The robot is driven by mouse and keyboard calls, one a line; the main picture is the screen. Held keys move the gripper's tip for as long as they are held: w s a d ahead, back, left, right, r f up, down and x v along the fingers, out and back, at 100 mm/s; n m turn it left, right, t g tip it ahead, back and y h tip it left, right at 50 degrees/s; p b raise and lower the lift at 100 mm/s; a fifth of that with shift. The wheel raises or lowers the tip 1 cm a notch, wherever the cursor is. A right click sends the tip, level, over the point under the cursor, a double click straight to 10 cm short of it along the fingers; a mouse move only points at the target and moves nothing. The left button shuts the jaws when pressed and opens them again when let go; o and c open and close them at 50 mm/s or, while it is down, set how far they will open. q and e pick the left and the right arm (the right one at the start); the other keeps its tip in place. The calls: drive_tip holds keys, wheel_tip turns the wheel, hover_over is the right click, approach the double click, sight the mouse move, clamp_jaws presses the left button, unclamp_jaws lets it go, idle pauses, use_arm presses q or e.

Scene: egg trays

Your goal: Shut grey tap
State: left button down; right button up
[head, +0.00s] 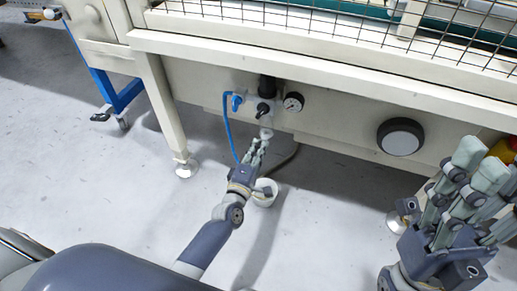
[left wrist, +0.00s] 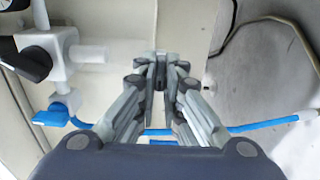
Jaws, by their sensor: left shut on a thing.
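My left gripper (head: 258,146) reaches up to the fittings under the cream machine frame. It is shut, with its fingertips at a small light grey part (head: 266,133) below the black regulator (head: 267,87). A blue tap (head: 237,102) sits to the left of the regulator. My right gripper (head: 485,172) is at the right, with its fingers spread and empty.
A pressure gauge (head: 293,101) is right of the regulator. A blue hose (head: 228,130) hangs down on the left. A round black-rimmed knob (head: 400,136) is on the panel.

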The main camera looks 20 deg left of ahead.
use_arm(q)
drive_tip(key=shift+a+r, duration=0.1)
drive_tip(key=c, duration=1.7)
unclamp_jaws()
drive_tip(key=s, duration=1.2)
drive_tip(key=shift+a, duration=0.15)
